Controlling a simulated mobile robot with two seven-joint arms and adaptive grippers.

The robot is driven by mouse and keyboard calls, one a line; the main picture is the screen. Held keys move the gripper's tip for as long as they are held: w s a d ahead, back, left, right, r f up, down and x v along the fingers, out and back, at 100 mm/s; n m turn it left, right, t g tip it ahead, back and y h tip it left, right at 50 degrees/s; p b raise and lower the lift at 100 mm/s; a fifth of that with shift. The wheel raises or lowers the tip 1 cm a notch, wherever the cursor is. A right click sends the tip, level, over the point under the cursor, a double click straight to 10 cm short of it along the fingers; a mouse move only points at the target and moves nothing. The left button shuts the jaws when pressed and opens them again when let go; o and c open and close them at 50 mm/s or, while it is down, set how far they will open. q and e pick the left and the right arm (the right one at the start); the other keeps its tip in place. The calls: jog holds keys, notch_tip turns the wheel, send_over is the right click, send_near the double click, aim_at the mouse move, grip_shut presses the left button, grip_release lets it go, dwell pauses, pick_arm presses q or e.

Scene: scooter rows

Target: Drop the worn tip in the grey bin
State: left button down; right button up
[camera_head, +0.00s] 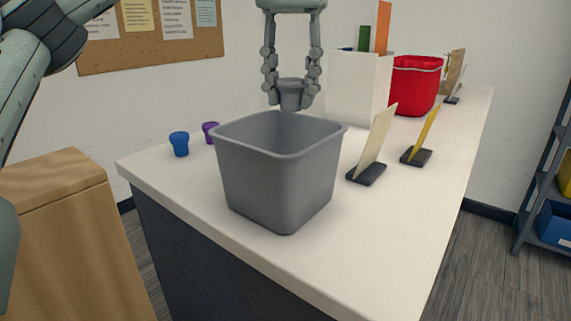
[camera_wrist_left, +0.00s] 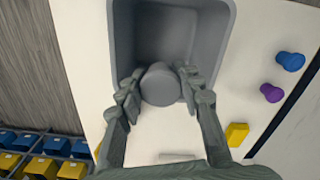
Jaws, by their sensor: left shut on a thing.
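The worn tip (camera_head: 291,94) is a dark grey, short rounded piece with a wider rim. My left gripper (camera_head: 292,102) is shut on it, with a finger on each side. In the head view the tip hangs just above and behind the far rim of the grey bin (camera_head: 272,185), which stands upright on the white counter. In the left wrist view the tip (camera_wrist_left: 160,85) overlaps the edge of the bin (camera_wrist_left: 210,32). The visible bin floor looks empty. My right gripper is not in view.
A blue tip (camera_head: 179,143) and a purple tip (camera_head: 210,131) stand left of the bin. Cards in dark stands (camera_head: 366,175) are to its right. A white box (camera_head: 352,90) and a red bin (camera_head: 414,88) stand behind. The counter's front strip is clear.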

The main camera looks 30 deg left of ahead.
aim_at(291, 117)
pick_arm(q)
jog(key=shift+f, duration=2.25)
jog(key=c, duration=0.9)
grip_release()
notch_tip(291, 117, up, 12)
jog(key=shift+r, duration=0.1)
